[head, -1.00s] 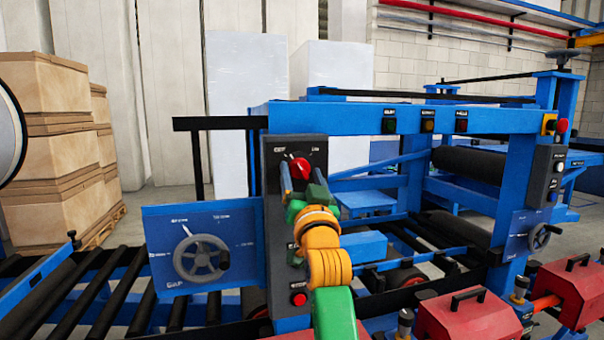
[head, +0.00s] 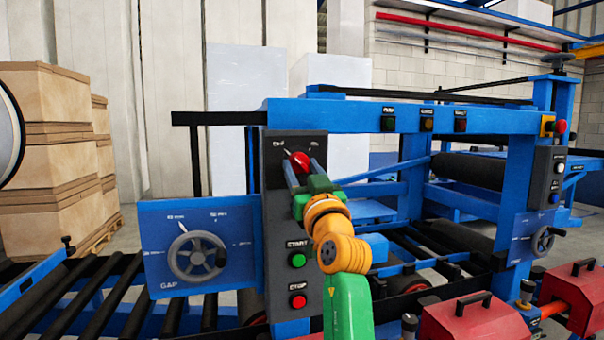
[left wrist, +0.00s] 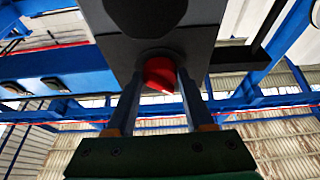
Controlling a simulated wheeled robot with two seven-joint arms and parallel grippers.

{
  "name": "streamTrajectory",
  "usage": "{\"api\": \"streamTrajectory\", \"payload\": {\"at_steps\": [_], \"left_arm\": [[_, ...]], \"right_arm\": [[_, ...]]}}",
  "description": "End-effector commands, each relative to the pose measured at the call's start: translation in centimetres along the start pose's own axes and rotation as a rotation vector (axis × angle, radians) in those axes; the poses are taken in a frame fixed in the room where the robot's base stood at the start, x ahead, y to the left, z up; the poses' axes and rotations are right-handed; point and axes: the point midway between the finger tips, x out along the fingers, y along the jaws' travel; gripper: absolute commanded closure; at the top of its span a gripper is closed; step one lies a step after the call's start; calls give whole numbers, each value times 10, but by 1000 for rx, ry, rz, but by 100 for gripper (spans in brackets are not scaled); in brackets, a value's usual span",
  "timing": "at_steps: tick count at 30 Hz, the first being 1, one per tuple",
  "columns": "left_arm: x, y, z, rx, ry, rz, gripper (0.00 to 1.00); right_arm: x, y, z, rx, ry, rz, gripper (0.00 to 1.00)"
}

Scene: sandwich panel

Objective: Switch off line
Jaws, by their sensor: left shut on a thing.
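The red rotary knob (head: 300,161) is on the upper part of the dark control panel (head: 278,215), with a pale mark at its upper left. My left gripper (head: 304,174) is shut on the knob, its arm coming up from below. In the left wrist view the red knob (left wrist: 158,73) sits between the fingertips. Below it on the panel are a green START button (head: 297,260) and a red STOP button (head: 298,301), both clear of my gripper. The knob's label is too small to read fully. My right gripper is not in view.
A blue plate with a grey GAP handwheel (head: 197,256) is left of the panel. A blue beam (head: 340,117) with small indicator lamps runs right from the panel's top. Red housings (head: 475,318) stand at the lower right. Stacked boxes (head: 50,150) are at the far left.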

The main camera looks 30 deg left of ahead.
Motion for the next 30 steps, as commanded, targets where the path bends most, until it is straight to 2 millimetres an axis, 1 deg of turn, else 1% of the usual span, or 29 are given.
{"api": "streamTrajectory", "payload": {"at_steps": [1,2,3,5,14,17,19,21,24,27,30], "left_arm": [[0,0,1,-1,-4,0,100],[0,0,1,-1,-4,0,44],[0,0,1,-1,-4,0,34],[0,0,1,-1,-3,0,17],[-2,0,2,-1,-1,0,17],[-20,0,7,-3,1,-1,17],[-36,0,10,-3,2,-1,17],[-51,0,9,-2,1,1,17],[-65,0,6,-2,-1,0,17],[-71,0,3,-1,-2,1,17],[-71,0,1,-1,-2,1,17]], "right_arm": [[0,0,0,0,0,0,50],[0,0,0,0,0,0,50],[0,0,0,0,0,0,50],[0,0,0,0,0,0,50],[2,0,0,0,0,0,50],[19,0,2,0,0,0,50],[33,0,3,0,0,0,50],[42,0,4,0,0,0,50],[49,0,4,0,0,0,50],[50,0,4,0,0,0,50],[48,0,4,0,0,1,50]]}}
